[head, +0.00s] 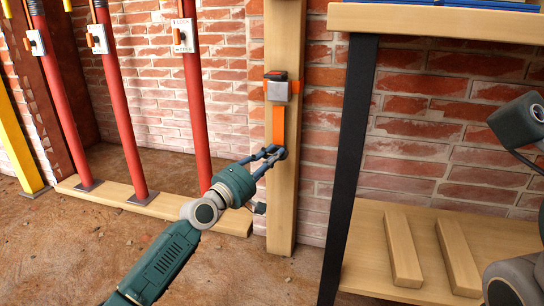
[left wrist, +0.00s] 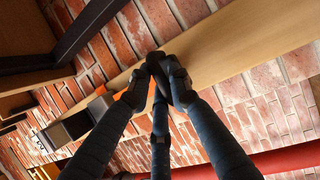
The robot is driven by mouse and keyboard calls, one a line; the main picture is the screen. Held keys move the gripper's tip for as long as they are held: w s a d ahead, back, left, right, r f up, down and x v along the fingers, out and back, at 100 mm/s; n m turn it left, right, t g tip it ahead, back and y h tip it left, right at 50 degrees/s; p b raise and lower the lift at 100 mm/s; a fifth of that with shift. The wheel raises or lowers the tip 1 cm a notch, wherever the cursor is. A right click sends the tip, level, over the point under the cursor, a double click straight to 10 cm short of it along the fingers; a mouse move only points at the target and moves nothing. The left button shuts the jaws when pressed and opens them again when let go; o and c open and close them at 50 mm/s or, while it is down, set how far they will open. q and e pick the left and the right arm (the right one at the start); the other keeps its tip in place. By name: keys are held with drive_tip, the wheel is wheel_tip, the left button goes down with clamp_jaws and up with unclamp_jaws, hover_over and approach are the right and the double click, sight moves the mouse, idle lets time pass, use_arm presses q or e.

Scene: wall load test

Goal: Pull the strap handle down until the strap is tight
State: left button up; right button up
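An orange strap (head: 278,126) hangs down the front of a wooden post (head: 279,215) from a grey and black buckle (head: 278,90). A dark handle (head: 281,153) is at the strap's lower end. My left gripper (head: 271,155) reaches it from the lower left, its blue fingers closed there. In the left wrist view the fingers (left wrist: 168,80) come together on the dark handle (left wrist: 155,62), which they partly hide. The buckle also shows there (left wrist: 70,128), with a bit of orange strap beside it. My right arm's grey links are at the right edge; its gripper is out of view.
Several red props (head: 203,115) with small switch boxes stand to the left on a wooden sill (head: 115,199). At right a workbench with a black leg (head: 350,160) and a lower shelf holds two wooden blocks (head: 402,250). The dirt floor before the post is clear.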

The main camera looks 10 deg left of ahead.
use_arm(q)
drive_tip(key=shift+o, duration=1.4)
drive_tip(key=shift+f, duration=0.1)
drive_tip(key=v, duration=1.2)
